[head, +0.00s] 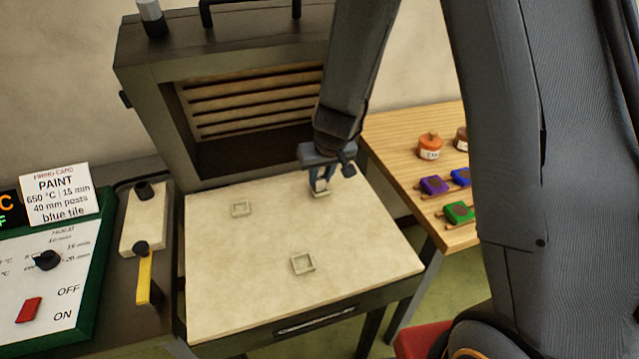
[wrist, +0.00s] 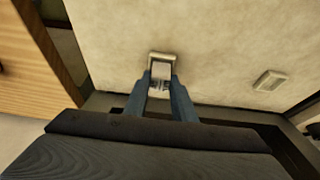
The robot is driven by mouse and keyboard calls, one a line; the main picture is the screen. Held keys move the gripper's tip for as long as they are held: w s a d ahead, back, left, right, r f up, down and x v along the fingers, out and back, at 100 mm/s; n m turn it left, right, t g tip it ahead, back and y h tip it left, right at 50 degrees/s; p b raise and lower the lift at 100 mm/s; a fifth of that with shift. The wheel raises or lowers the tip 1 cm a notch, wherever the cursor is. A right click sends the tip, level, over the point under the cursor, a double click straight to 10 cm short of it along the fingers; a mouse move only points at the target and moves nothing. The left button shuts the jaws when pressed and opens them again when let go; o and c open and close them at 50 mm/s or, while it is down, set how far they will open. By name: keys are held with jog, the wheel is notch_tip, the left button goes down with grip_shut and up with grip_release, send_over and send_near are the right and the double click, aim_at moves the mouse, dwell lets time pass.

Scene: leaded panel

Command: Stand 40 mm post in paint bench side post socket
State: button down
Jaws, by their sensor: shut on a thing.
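My gripper (head: 321,178) is shut on a pale post (wrist: 160,72), low over the right side of the cream kiln shelf (head: 215,290), beside the wooden bench. In the wrist view its two blue-grey fingers (wrist: 160,92) hold the post from both sides. The post is at a square-rimmed socket (wrist: 163,55), whose far rim shows beyond it. This socket also shows under the fingers in the head view (head: 321,194). The fingers hide most of the post, and I cannot tell whether its foot is inside the rim or just above it.
Two other square sockets stand on the shelf, one at the back left (head: 240,209) and one at the front (head: 303,263). The open kiln (head: 240,105) is behind. The wooden bench (head: 400,135) at right holds paint pots (head: 430,147) and coloured tiles (head: 458,212). A control panel (head: 55,270) is at left.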

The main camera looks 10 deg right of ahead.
jog(key=shift+s+f, duration=0.15)
jog(key=shift+f, duration=0.15)
jog(key=c, duration=1.7)
grip_release()
jog(key=shift+o, duration=1.1)
